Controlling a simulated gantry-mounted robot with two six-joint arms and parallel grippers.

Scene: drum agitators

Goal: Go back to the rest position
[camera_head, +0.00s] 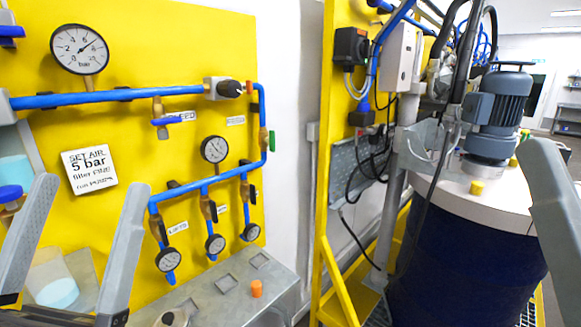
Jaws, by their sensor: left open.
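My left gripper (92,186) is at the lower left, its two grey fingers pointing up and spread apart. It is open, with nothing held between the fingers. The yellow panel (170,50) stands behind it, with a white "5 bar" sign (89,169) showing between and above the fingertips. One grey finger of my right gripper (545,180) shows at the right edge, in front of the blue drum (460,245). Its other finger is out of view, so its opening cannot be told.
Blue pipes (110,97) with gauges (79,48) and valves run across the panel. A grey bench (225,285) with an orange knob (256,288) stands below. A yellow frame (325,130) stands mid-picture; a motor (500,105) sits on the drum lid.

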